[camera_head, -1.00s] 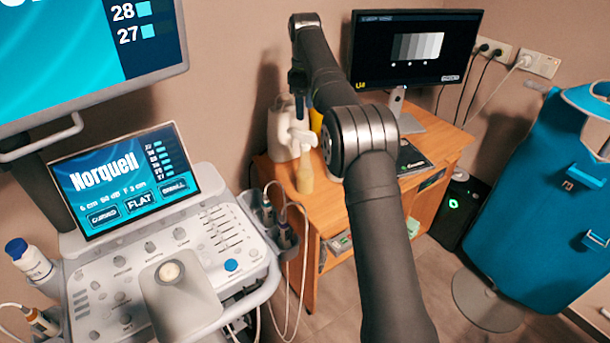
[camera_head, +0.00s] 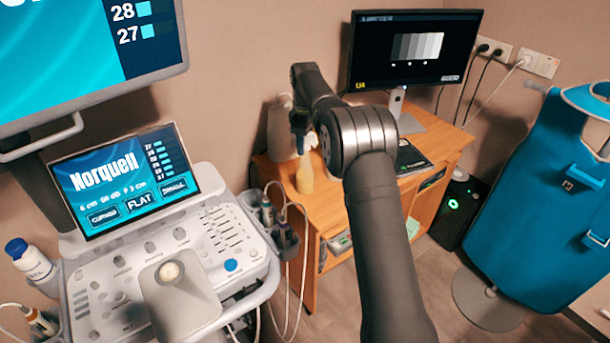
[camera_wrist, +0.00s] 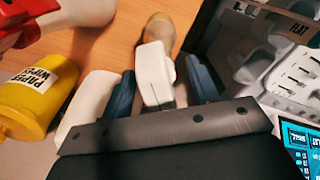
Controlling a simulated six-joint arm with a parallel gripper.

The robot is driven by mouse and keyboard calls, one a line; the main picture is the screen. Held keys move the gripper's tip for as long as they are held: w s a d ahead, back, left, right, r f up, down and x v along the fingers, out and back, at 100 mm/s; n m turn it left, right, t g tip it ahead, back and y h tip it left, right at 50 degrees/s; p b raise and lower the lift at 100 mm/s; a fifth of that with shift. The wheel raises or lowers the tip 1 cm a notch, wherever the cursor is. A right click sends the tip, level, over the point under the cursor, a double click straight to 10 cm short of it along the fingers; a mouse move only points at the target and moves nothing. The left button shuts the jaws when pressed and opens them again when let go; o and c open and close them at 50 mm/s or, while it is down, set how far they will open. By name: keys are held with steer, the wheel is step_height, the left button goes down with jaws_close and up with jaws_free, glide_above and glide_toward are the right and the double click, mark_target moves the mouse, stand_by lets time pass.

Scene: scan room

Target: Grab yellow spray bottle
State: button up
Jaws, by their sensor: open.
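The yellow spray bottle (camera_head: 304,178) stands upright on the wooden desk, a pale yellow body under a white spray head. In the wrist view, its yellow body (camera_wrist: 160,30) is at the top middle, and the white head (camera_wrist: 154,75) lies between my two blue-grey fingers. My gripper (camera_wrist: 160,70) is open, one finger on each side of the head. I cannot tell whether either finger touches it. In the head view, my gripper (camera_head: 300,127) hangs over the bottle and partly hides the head.
A yellow paper wipes tub (camera_wrist: 38,92) lies left of my gripper in the wrist view. A white jug (camera_head: 280,132) stands behind the bottle on the desk (camera_head: 330,212). A monitor (camera_head: 412,50) is at the back, and the ultrasound console (camera_head: 205,225) is to the left.

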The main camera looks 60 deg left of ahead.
jaws_close()
steer(key=shift+r, duration=0.1)
stand_by(1.3)
